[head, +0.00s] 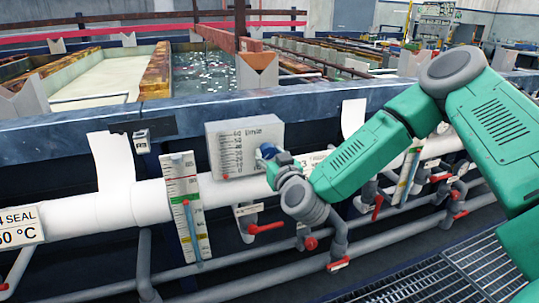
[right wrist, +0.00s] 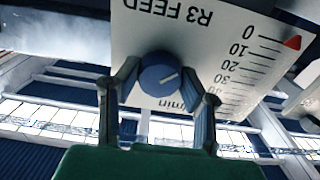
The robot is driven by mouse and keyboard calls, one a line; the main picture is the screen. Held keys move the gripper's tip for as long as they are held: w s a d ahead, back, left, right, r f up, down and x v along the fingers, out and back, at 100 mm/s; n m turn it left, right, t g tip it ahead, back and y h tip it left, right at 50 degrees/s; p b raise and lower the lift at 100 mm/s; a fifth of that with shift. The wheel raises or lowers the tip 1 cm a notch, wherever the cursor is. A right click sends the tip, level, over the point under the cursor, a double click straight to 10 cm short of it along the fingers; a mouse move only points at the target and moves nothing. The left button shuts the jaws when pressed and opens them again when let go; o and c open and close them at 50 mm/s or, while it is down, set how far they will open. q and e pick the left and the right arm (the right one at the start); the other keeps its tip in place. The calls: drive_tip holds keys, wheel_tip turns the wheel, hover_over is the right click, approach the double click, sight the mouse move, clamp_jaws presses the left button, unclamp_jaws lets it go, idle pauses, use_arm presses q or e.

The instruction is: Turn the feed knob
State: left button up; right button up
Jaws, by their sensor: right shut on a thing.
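The feed knob (right wrist: 158,72) is round and blue with a short white pointer line, on a pale panel (right wrist: 195,50) marked "R3 FEED". In the right wrist view my right gripper (right wrist: 160,80) has one finger on each side of the knob, shut on it. The pointer line runs toward the right and slightly up in that view. In the head view the knob (head: 268,151) is partly hidden by my right gripper (head: 275,157), which reaches the lower right of the grey box (head: 225,160). My left gripper is not in view.
A printed scale (right wrist: 245,65) on the panel has a red triangle (right wrist: 293,42) beside its 0. White pipe (head: 95,213) runs below the box, with red-handled valves (head: 265,228) under it. A level gauge (head: 186,205) stands to the left. Tanks lie behind the blue beam (head: 60,135).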

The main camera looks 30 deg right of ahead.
drive_tip(key=shift+w+r+m, duration=0.1)
drive_tip(key=shift+m, duration=0.2)
drive_tip(key=m, duration=0.4)
drive_tip(key=shift+d+m, duration=0.1)
drive_tip(key=shift+m, duration=0.3)
drive_tip(key=shift+m+b, duration=0.9)
drive_tip(key=shift+m, duration=1.7)
drive_tip(key=o, duration=1.1)
drive_tip(key=shift+c, duration=0.2)
drive_tip(key=shift+o, duration=0.4)
drive_tip(key=shift+w+d, duration=0.1)
